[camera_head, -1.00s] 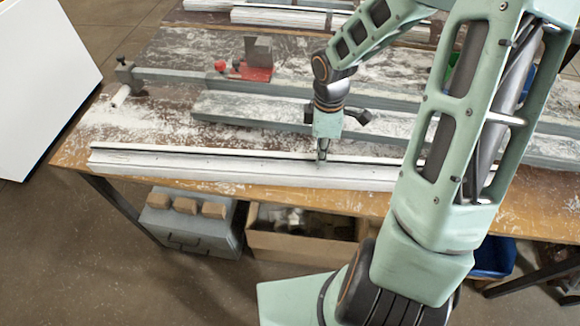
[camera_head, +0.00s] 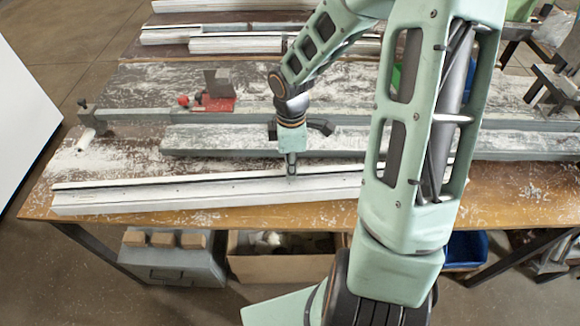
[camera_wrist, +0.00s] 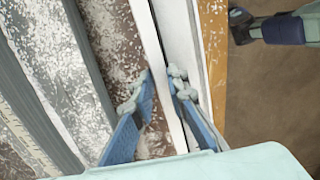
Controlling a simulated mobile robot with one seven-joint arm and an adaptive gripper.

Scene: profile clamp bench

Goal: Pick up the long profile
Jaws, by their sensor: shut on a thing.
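The long profile (camera_head: 190,194) is a pale, whitish bar with a dark groove along its top. It lies along the front of the bench in the head view, its left end near the front edge and its right part hidden behind my arm. My gripper (camera_head: 291,172) points down on it right of its visible middle. In the wrist view my gripper (camera_wrist: 163,88) has one blue finger on each side of the profile's thin upright wall (camera_wrist: 152,45), shut on it. I cannot tell whether the profile is clear of the bench top.
The dusty bench (camera_head: 120,160) carries a grey beam (camera_head: 220,140) behind the profile and a red clamp (camera_head: 212,102) farther back. More white profiles (camera_head: 240,45) lie beyond. A grey toolbox (camera_head: 170,262) and a cardboard box (camera_head: 280,262) stand below the front edge.

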